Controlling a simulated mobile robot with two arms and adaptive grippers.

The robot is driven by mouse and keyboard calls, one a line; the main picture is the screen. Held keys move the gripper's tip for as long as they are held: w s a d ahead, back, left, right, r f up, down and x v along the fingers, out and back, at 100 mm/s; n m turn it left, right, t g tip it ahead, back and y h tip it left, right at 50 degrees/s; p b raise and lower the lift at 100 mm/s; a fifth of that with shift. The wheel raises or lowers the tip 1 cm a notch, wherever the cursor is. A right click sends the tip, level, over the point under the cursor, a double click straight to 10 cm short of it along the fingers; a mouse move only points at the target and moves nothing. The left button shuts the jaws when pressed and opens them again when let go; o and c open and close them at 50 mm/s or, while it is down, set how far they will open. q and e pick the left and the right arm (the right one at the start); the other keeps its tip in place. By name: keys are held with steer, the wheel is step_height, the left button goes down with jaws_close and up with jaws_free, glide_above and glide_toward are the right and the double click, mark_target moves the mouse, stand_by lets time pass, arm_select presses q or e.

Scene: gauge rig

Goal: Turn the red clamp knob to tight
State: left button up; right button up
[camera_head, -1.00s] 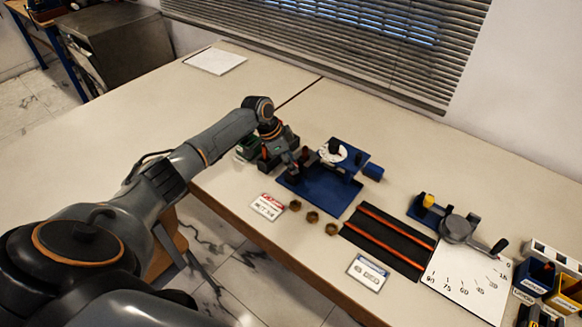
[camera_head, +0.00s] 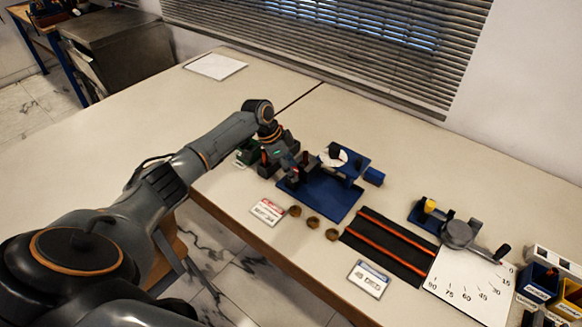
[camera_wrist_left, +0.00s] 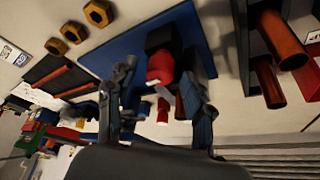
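The red clamp knob (camera_wrist_left: 160,68) shows in the left wrist view, on a black block above the blue base plate (camera_wrist_left: 118,62). My left gripper (camera_wrist_left: 157,78) has its two fingers apart, one on each side of the knob, with a visible gap on the left side. Whether the right finger touches the knob I cannot tell. In the head view my left gripper (camera_head: 294,168) is at the left end of the blue rig (camera_head: 335,200) and mostly hides the knob. My right gripper is not in view.
Brass nuts (camera_head: 313,222) and a red-edged label card (camera_head: 267,211) lie in front of the rig. A black mat with orange rails (camera_head: 390,247) and a dial plate (camera_head: 470,275) are to the right. Copper-coloured cylinders (camera_wrist_left: 283,40) stand close to the gripper's right.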

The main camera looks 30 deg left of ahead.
arm_select(q)
steer(key=v, duration=1.2)
